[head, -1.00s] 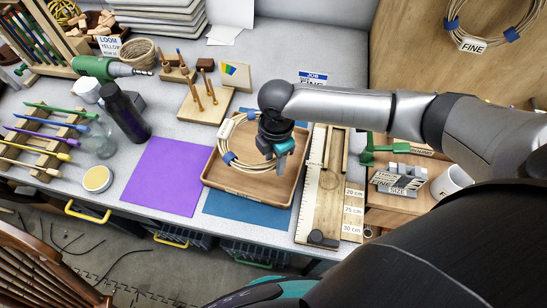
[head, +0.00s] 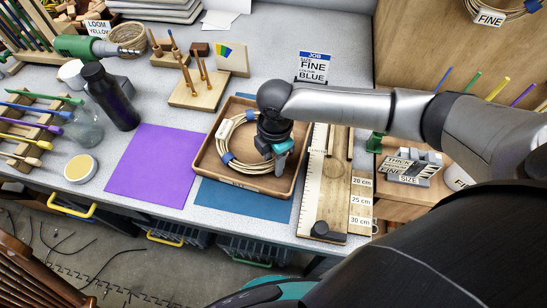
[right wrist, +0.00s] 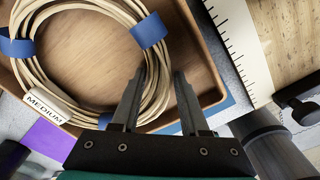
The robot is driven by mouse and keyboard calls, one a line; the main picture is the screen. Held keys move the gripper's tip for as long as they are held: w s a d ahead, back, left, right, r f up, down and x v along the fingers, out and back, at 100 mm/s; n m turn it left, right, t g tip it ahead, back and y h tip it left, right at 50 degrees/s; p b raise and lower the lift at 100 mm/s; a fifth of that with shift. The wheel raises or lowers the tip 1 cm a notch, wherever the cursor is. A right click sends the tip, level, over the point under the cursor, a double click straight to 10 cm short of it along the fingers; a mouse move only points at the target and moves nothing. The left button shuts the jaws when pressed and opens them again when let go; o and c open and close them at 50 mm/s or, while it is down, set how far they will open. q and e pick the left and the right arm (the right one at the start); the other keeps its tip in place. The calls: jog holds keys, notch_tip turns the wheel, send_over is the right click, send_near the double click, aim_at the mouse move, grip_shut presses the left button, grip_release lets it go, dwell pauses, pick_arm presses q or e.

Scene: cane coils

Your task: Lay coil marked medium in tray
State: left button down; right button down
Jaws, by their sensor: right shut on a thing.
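The coil marked medium (head: 231,160) is a pale cane ring with blue ties. It is within the outline of the brown wooden tray (head: 204,172); whether it rests fully on the floor cannot be told. In the right wrist view the coil (right wrist: 78,117) shows its MEDIUM label, and the tray (right wrist: 205,60) lies beneath. My right gripper (head: 277,165) is over the right part of the tray, shut on the coil's strand at its right side. Its fingers show in the wrist view (right wrist: 157,85). My left gripper is out of view.
The tray is on a blue mat (head: 240,205), beside a purple mat (head: 150,163). A ruler board (head: 333,195) stands close on the right. Behind are a peg stand (head: 200,94) and a job card (head: 314,67) reading FINE, BLUE. A coil marked FINE (head: 489,17) hangs upper right.

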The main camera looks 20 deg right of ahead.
jog(key=shift+c, duration=1.7)
grip_release()
jog(key=shift+r, duration=0.1)
notch_tip(320, 180, up, 15)
jog(key=p, duration=0.3)
jog(key=shift+d, duration=0.2)
